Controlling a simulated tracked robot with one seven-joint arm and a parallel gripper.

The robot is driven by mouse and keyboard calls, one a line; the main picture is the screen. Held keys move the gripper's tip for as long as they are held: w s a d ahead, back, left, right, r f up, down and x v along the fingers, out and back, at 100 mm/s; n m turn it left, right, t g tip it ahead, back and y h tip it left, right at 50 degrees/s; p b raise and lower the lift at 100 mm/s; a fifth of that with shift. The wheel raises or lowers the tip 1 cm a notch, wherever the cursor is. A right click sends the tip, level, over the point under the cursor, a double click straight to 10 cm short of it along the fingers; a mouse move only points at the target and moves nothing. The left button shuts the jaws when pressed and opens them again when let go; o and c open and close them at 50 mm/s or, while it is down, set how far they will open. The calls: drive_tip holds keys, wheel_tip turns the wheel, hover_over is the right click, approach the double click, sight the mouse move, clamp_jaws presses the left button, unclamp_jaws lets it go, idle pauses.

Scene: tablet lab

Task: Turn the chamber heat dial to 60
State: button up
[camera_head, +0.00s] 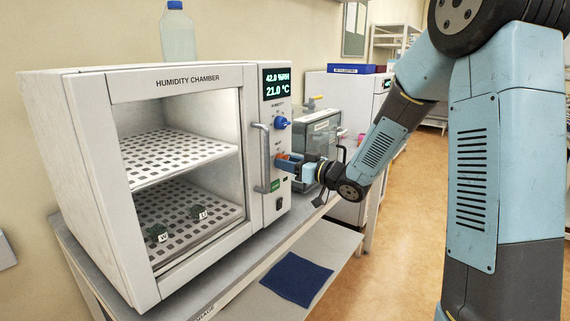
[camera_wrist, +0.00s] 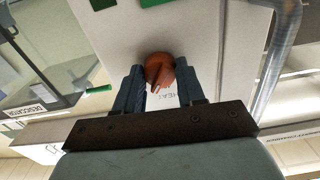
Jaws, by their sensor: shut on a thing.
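The white humidity chamber (camera_head: 84,120) stands on a bench at the left in the head view, its door closed. Its display (camera_head: 277,83) reads 42.0 %RH and 21.0 °C. My gripper (camera_head: 289,163) reaches the front panel from the right and is shut on the orange-red heat dial (camera_wrist: 159,69). In the wrist view the fingers of my gripper (camera_wrist: 161,81) lie on both sides of the dial, beside the printed word HEAT. The dial's setting cannot be read. In the head view the gripper mostly hides it.
A blue humidity dial (camera_head: 281,122) sits above the gripper, and a green button (camera_head: 275,186) sits below. The vertical door handle (camera_head: 263,158) is close to the left. A desiccator (camera_head: 321,130) stands behind, to the right. A bottle (camera_head: 177,36) stands on the chamber.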

drive_tip(key=m, duration=0.5)
drive_tip(key=shift+w+d+f, duration=0.1)
drive_tip(key=shift+d, duration=0.05)
drive_tip(key=shift+m, duration=0.4)
drive_tip(key=o, duration=0.8)
drive_tip(key=shift+w, duration=0.1)
drive_tip(key=shift+o, duration=1.2)
drive_tip(key=v, duration=1.4)
